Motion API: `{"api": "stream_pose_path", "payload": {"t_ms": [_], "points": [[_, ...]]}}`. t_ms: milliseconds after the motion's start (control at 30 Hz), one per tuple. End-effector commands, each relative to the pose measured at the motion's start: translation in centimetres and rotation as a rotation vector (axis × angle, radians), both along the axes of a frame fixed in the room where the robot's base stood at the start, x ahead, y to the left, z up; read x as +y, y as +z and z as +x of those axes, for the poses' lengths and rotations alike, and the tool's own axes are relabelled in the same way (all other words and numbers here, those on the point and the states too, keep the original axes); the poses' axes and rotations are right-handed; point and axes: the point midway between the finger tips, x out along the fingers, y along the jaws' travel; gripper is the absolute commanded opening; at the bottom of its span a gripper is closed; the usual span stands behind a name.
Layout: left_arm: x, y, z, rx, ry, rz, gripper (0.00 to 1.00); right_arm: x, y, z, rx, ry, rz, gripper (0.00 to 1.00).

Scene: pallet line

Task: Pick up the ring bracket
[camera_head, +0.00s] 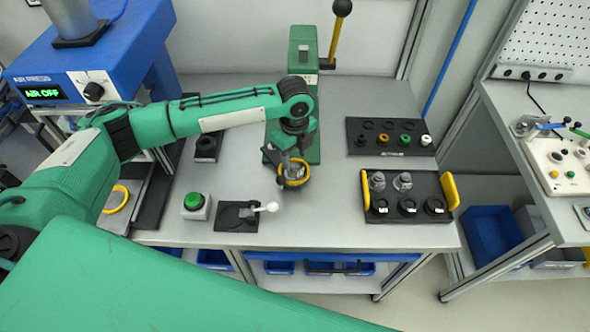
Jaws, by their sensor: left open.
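A yellow ring-shaped part (304,180), which looks like the ring bracket, is at the foot of the green lever press (303,52). My left gripper (289,174) points down over this ring and hides part of it. Its jaws are open; whether they touch the ring I cannot tell. Another yellow ring (124,203) lies at the left on a grey plate. My right gripper is not in view.
A green button box (196,206) and a black fixture with a white-knobbed lever (234,224) stand at the front. A black tray with yellow handles (450,190) and a black rack (364,148) are at the right. Bare table lies between.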

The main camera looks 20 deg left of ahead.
Motion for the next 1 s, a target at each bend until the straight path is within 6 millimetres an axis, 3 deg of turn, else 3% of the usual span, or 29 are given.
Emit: {"api": "stream_pose_path", "payload": {"t_ms": [167, 300, 600, 800, 1000], "points": [[-0.2, -2.2, -0.2, 0.005, 0.002, 0.002, 0.45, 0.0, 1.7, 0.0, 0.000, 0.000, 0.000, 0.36], [-0.2, -4.2, -0.2, 0.002, 0.001, 0.001, 0.45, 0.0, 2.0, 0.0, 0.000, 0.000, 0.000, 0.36], [-0.2, -4.9, -0.2, 0.000, 0.000, 0.000, 0.45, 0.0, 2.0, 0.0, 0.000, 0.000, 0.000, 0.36], [-0.2, -4.9, -0.2, 0.000, 0.000, 0.000, 0.08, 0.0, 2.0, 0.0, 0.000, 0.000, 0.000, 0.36], [-0.2, -4.8, -0.1, 0.000, 0.000, 0.000, 0.04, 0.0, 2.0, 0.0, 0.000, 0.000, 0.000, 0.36]]}}
